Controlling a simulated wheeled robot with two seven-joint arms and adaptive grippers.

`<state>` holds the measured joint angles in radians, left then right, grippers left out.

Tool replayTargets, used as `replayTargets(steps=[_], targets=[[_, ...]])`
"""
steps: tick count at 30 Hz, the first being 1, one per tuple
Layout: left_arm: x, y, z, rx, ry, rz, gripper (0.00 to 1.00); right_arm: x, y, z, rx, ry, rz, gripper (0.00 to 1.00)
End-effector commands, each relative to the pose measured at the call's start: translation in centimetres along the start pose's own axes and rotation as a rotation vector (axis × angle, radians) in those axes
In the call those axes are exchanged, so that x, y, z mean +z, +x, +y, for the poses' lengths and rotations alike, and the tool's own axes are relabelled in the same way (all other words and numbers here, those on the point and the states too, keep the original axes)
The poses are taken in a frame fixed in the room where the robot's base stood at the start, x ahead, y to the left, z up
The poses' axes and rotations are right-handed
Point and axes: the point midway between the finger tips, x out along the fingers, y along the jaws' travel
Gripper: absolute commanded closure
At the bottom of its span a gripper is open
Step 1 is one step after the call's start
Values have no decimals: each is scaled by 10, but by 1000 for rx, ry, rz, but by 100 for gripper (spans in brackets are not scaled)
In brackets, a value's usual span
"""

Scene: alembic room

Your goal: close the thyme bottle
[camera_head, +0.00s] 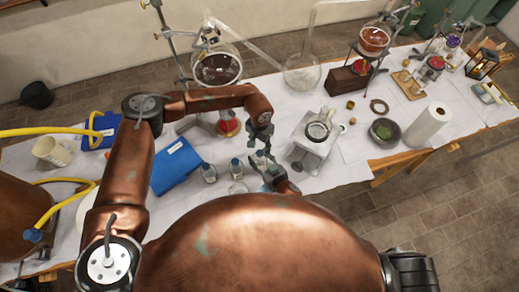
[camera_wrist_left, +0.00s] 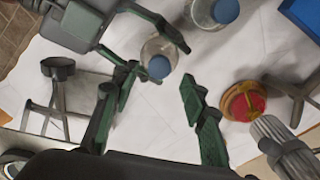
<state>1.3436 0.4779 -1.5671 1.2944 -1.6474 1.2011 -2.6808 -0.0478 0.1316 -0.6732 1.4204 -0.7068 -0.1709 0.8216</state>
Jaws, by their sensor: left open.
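A small clear bottle with a blue cap (camera_wrist_left: 159,67) shows in the left wrist view between my right gripper's fingers (camera_wrist_left: 150,48), which touch it on both sides. No label is readable, so I cannot tell from writing that it is thyme, nor whether the cap is seated tightly. My left gripper (camera_wrist_left: 168,100) is open and empty, its green fingers spread just nearer the camera than the cap. In the head view my left gripper (camera_head: 262,150) hangs above my right gripper (camera_head: 274,176), close to this bottle.
A blue box (camera_head: 175,165) lies farther left. A white balance-like device (camera_head: 312,140) stands to the right. Round flasks (camera_head: 215,68) stand behind.

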Motion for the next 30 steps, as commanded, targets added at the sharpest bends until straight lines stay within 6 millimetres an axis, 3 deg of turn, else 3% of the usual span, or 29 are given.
replayTargets(steps=[3,12,17,23,27,30], targets=[[0,-11,0,-1,1,-1,60,1,0,0,0,0,-1,100],[1,-11,1,3,-3,-1,63,1,0,-1,-1,0,-1,100],[2,-14,21,94,-105,2,63,1,0,-1,-1,1,-1,100],[-5,-44,90,446,-538,-36,63,1,0,-1,-1,1,-1,100],[-26,-89,127,744,-964,-151,63,1,0,-1,-1,0,-1,100],[-46,-125,135,937,-1277,-278,63,1,0,-1,-1,0,-1,100]])
